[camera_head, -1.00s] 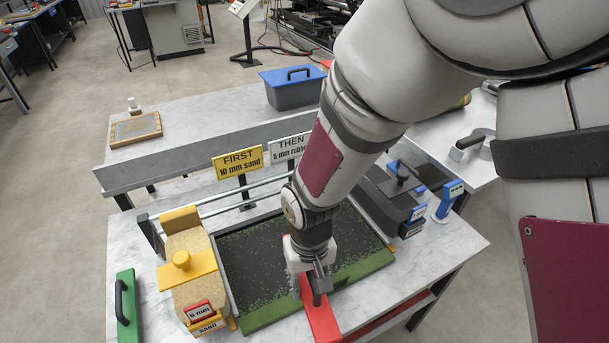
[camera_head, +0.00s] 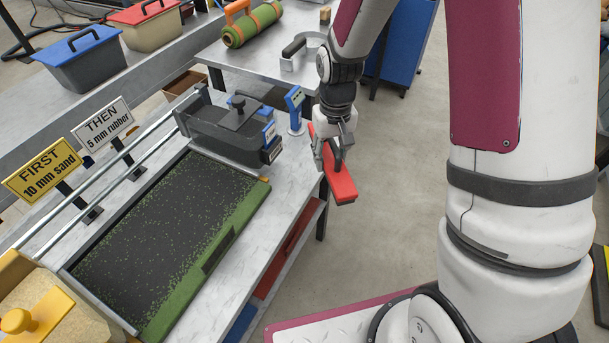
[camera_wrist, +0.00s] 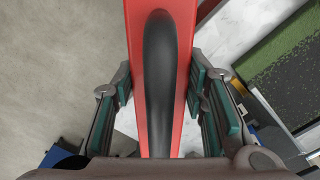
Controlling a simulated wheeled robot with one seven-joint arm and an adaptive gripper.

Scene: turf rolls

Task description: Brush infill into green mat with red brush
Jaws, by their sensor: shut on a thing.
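My gripper (camera_head: 332,152) is shut on the red brush (camera_head: 341,186), out past the right edge of the table and above the floor. In the wrist view the red brush (camera_wrist: 182,130) runs lengthwise between the finger pads, its black handle (camera_wrist: 160,75) in the middle. Its bristles are hidden. The green mat (camera_head: 215,240) lies in a tray on the table, left of my gripper. Dark infill (camera_head: 150,230) covers most of it, with green flecks showing and plainer green along the near and right edges. The mat also shows at the wrist view's right (camera_wrist: 270,60).
A dark hopper with a blue-labelled end (camera_head: 235,130) stands behind the mat. A yellow "FIRST 10 mm sand" sign (camera_head: 42,170) and a white "THEN 5 mm rubber" sign (camera_head: 103,124) stand left. A sand spreader (camera_head: 45,315) is at lower left. Open floor (camera_head: 400,190) lies right of the table.

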